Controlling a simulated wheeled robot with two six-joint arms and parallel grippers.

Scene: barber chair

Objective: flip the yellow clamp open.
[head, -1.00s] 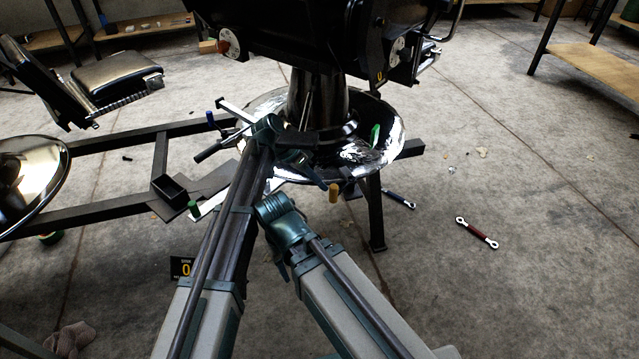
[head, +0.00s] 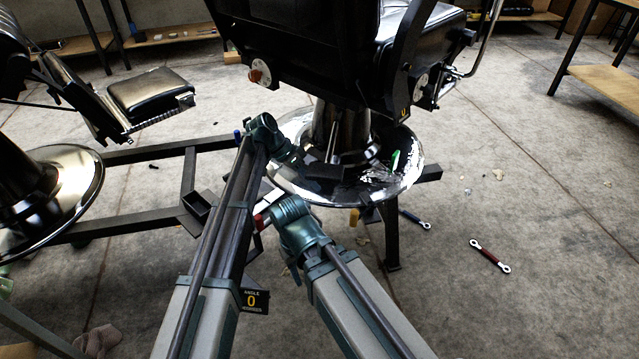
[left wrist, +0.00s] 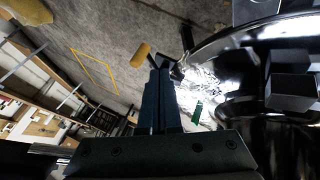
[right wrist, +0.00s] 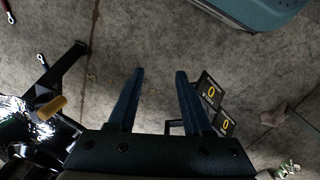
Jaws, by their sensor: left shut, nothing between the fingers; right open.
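The yellow clamp shows as a small yellow handle (head: 354,217) at the front lower edge of the chrome chair base (head: 408,186) in the head view. In the left wrist view the yellow handle (left wrist: 141,54) lies just beyond and left of my left gripper's fingertips (left wrist: 160,66); I cannot tell whether they touch. The left gripper is shut and empty; in the head view it is dark against the base. My right gripper (right wrist: 158,75) is open and empty over the floor. The yellow handle (right wrist: 51,107) is well to its left in the right wrist view.
A green handle (head: 395,160) and a blue handle (head: 237,134) sit around the base. A black angle sign (head: 254,301) stands by my arms. Blue (head: 415,219) and red (head: 490,256) wrenches lie on the floor at right, with open floor around them.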

